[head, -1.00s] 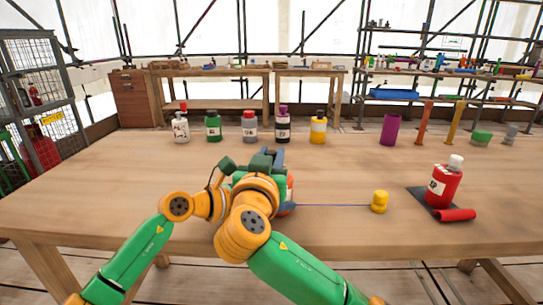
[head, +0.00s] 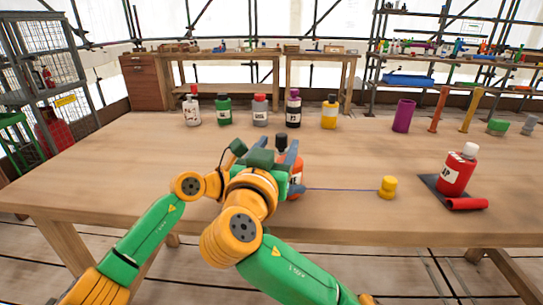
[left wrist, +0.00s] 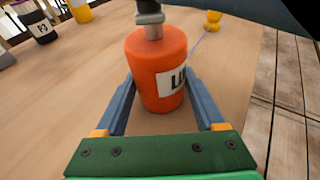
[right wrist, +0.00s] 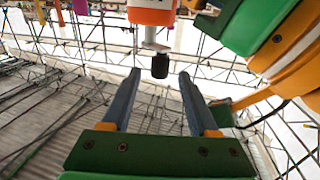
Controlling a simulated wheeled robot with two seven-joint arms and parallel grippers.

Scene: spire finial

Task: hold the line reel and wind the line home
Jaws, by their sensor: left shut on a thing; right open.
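The line reel is an orange-red can with a white label (left wrist: 168,75), standing upright on the table. In the head view its body (head: 296,180) is partly hidden by my arms. My left gripper (left wrist: 155,100) is shut on its sides; in the head view a blue-grey finger shows low beside it (head: 298,191). A crank with a black knob (right wrist: 160,66) tops the reel, also visible in the head view (head: 281,139). My right gripper (right wrist: 158,75) is open, its fingers either side of the knob, apart from it. A thin line (head: 340,189) runs right to a yellow piece (head: 388,187).
A red bottle (head: 456,172) stands on a dark mat (head: 428,182) at right, with a red roll (head: 466,204) before it. Several bottles line the back, including a yellow one (head: 329,113); a purple cylinder (head: 403,116) stands right of them.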

